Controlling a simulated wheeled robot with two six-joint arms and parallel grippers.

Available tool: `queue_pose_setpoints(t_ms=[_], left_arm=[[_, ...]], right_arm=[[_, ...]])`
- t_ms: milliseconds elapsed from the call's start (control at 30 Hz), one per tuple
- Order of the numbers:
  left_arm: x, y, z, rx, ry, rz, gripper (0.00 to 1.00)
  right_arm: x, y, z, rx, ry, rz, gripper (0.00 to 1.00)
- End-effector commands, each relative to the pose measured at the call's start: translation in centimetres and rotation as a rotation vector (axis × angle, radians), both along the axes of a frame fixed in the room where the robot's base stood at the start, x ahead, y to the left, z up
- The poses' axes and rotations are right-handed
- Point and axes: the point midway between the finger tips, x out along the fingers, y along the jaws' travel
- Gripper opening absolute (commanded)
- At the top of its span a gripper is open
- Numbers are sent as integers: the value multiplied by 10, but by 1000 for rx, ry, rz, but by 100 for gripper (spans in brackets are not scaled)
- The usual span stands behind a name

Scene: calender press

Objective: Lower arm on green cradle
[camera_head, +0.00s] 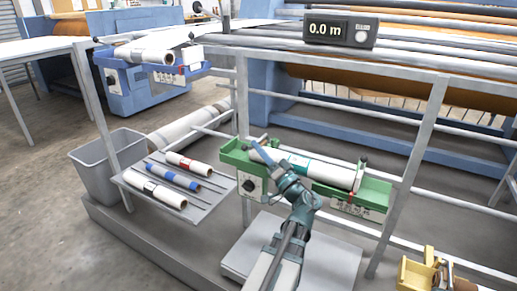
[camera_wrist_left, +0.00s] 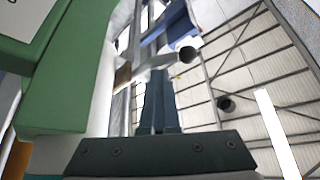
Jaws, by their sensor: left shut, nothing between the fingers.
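The green cradle (camera_head: 236,155) stands at the middle of the rack in the head view, with a white roll (camera_head: 328,172) with a teal band lying across it. My left gripper (camera_head: 259,146) is shut and empty at the cradle's left end, in front of the roll. In the left wrist view, the shut fingers (camera_wrist_left: 157,100) point past the green cradle (camera_wrist_left: 65,85). A pale rod with a dark round end (camera_wrist_left: 188,54) shows just beyond the fingertips; contact cannot be told. My right gripper is not in view.
A blue cradle (camera_head: 113,78) with a white roll is at the upper left. A shelf (camera_head: 205,210) holds several small rolls and rods beside a grey bin (camera_head: 92,165). A yellow cradle (camera_head: 412,274) is at the lower right. A display (camera_head: 340,31) reads 0.0 m.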

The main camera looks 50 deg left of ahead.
Motion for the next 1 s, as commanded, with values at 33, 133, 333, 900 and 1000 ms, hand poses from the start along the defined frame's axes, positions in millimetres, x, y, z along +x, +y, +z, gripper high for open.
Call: queue_pose_setpoints(t_ms=[33,133,333,900,1000], left_arm=[[-4,-4,-6,-10,-5,2,0],[-5,-17,-13,-9,-4,-1,0],[-7,-58,-31,-6,-3,-5,0],[-10,-125,-55,-1,-1,-2,0],[-10,-125,-55,-1,0,-2,0]], right_arm=[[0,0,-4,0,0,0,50],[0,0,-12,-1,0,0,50],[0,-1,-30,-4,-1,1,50],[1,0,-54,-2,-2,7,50],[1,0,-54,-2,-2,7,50]])
